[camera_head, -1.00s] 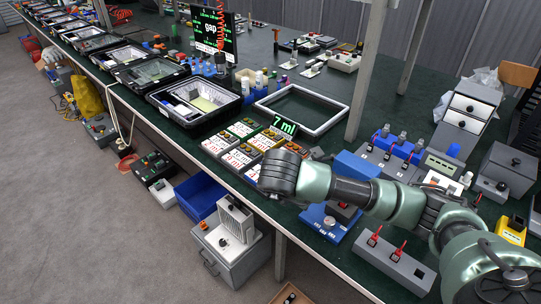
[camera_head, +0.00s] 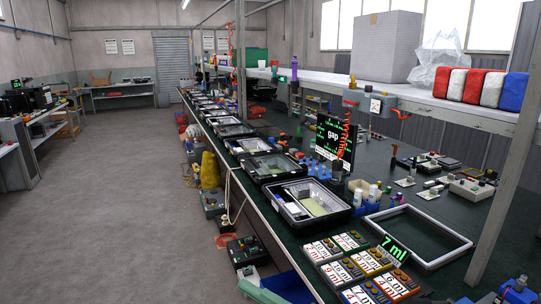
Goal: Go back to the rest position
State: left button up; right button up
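Neither of my grippers shows in the head view. A green, rounded piece (camera_head: 262,292) at the bottom edge may be part of my arm, but I cannot tell. Black floodlight housings stand in a row along the dark green bench. The nearest one (camera_head: 280,207) is open, with pale contents inside. A light grey rectangular frame (camera_head: 398,245) lies flat to its right.
Several labelled boxes (camera_head: 350,268) sit near the bench's front edge. A black display reading "gap" (camera_head: 334,132) stands behind the housings. A blue bin (camera_head: 292,284) is below the bench. A metal post (camera_head: 497,170) rises at the right. The grey floor (camera_head: 120,220) at left is mostly clear.

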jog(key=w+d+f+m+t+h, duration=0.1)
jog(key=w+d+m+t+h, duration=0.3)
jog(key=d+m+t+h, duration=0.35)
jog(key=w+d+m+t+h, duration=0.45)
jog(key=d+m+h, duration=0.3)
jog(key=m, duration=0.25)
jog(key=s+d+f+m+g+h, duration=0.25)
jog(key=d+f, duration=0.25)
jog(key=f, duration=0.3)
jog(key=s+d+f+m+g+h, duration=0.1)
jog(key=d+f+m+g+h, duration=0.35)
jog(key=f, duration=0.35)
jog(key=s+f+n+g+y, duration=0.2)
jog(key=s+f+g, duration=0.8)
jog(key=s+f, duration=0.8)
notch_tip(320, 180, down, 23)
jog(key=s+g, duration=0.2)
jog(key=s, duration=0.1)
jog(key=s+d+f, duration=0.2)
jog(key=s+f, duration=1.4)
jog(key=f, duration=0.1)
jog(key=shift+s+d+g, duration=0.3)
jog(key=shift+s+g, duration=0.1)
